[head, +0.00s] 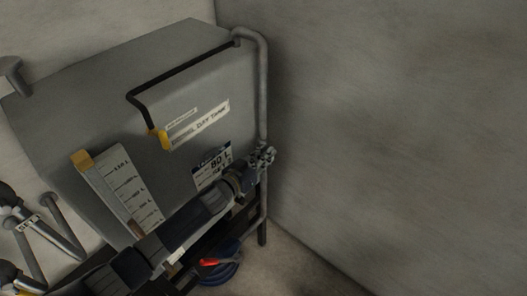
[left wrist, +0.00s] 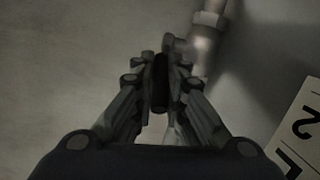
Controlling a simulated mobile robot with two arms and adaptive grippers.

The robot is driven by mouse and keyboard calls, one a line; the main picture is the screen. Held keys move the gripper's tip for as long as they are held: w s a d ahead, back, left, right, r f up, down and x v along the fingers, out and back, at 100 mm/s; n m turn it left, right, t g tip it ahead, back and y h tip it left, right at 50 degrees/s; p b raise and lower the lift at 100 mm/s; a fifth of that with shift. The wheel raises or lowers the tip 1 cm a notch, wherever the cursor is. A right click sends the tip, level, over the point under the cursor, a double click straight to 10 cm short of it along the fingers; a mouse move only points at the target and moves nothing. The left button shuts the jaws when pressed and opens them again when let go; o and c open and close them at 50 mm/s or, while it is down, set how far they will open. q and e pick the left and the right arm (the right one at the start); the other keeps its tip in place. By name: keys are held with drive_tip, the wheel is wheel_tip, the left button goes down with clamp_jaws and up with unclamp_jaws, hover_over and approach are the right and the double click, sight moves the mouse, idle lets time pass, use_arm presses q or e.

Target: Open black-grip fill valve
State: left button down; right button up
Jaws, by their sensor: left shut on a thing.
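My left gripper (head: 263,157) is at the vertical grey pipe (head: 263,95) on the right side of the grey tank (head: 85,80). In the left wrist view my left gripper (left wrist: 161,80) has its fingers closed on a dark, upright black grip (left wrist: 161,82) between the fingertips. Beside it on the right, the pipe with a valve body (left wrist: 207,30) shows. In the head view the grip is hidden by my gripper and arm. My right gripper is not in view.
The tank carries a day tank label (head: 198,124), an 80 L label (head: 213,167) and a level gauge (head: 120,185). A red-handled item (head: 213,262) and blue coil (head: 228,272) lie below. A bare concrete wall (head: 400,120) stands close on the right.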

use_arm(q)
drive_tip(key=shift+w+r+g+y+p, duration=0.1)
drive_tip(key=shift+r+g+y+p, duration=0.05)
drive_tip(key=shift+g+y+p, duration=0.15)
idle(0.4)
drive_tip(key=c, duration=1.6)
unclamp_jaws()
drive_tip(key=v, duration=1.2)
